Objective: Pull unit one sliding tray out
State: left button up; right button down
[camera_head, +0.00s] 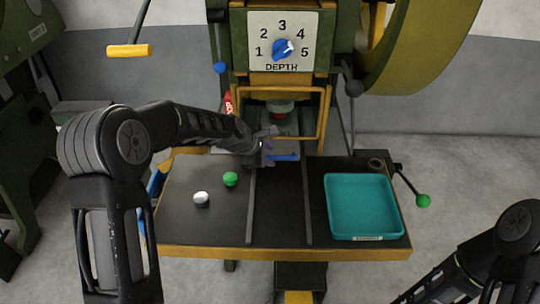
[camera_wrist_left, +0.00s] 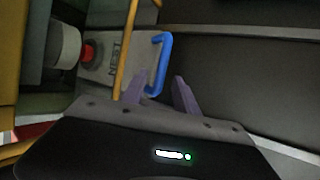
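The sliding tray shows in the left wrist view as a grey plate (camera_wrist_left: 104,68) with lettering that looks like "NEST" and a blue U-shaped handle (camera_wrist_left: 163,55). In the head view the blue handle (camera_head: 284,157) lies at the back of the dark bench, below the press opening. My left gripper (camera_head: 268,147) is at the handle and partly hides it and the tray. In the left wrist view my left gripper (camera_wrist_left: 158,88) is open, with the near end of the handle between its fingertips; contact cannot be told. My right gripper is out of view; only my right arm shows at the lower right.
A yellow guard frame (camera_head: 324,112) stands in front of the press opening. Two rails run along the bench (camera_head: 279,215). A teal bin (camera_head: 362,232) is at right.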

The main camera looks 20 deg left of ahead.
pick_arm(q)
jog(key=shift+w+d+f, duration=0.1)
jog(key=shift+w+f, duration=0.15)
jog(key=shift+f, duration=0.15)
jog(key=shift+c, duration=0.3)
grip_shut()
dwell(0.9)
